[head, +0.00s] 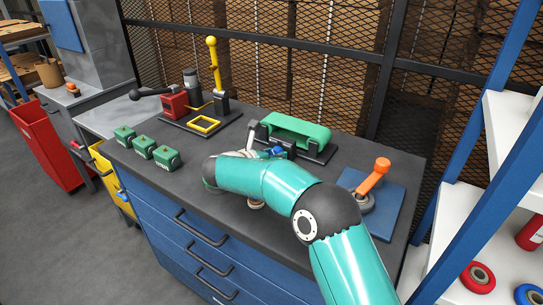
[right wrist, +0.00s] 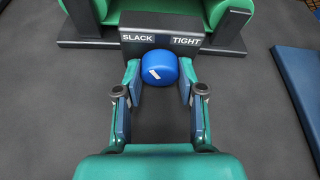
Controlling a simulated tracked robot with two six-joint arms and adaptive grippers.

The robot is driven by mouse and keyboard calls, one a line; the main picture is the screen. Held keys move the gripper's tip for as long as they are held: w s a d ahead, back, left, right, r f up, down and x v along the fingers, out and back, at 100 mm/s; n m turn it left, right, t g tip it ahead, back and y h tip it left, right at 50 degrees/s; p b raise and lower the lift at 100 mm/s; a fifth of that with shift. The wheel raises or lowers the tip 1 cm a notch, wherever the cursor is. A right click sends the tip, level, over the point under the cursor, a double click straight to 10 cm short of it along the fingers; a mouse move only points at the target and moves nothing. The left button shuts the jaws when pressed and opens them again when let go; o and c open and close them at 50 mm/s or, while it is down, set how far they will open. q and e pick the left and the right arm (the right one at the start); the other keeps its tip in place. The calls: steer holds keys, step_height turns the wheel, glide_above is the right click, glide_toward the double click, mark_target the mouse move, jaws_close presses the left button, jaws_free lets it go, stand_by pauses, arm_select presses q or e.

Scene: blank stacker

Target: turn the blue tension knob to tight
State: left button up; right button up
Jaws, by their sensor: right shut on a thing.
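The blue tension knob (right wrist: 160,66) sits in front of a dark plate (right wrist: 160,41) lettered SLACK on the left and TIGHT on the right. A short white mark shows on the knob, left of its middle and slightly slanted. My right gripper (right wrist: 159,76) is shut on the knob, with one finger on each side. In the head view the knob (head: 277,151) shows as a small blue patch by the green device (head: 298,131), and my right arm hides most of the right gripper. My left gripper is not in view.
Three small green blocks (head: 144,147) stand at the bench's left. Behind them are a red device (head: 175,105), a yellow frame (head: 204,124) and a yellow-topped lever (head: 214,65). An orange-handled lever (head: 372,177) stands on a blue plate (head: 393,210) at right. Mesh fencing closes the back.

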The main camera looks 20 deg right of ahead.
steer(key=b, duration=0.1)
steer(key=m+b, duration=0.1)
steer(key=b, duration=0.1)
steer(key=shift+d+f+t+y, duration=0.1)
steer(key=shift+f+t+y, duration=0.2)
steer(key=shift+t, duration=0.1)
steer(key=shift+r+m+b, duration=0.25)
steer(key=shift+m+b, duration=0.05)
steer(key=shift+m, duration=0.1)
steer(key=o, duration=1.1)
steer(key=shift+o, duration=0.2)
steer(key=shift+r, duration=0.1)
step_height(320, 180, up, 10)
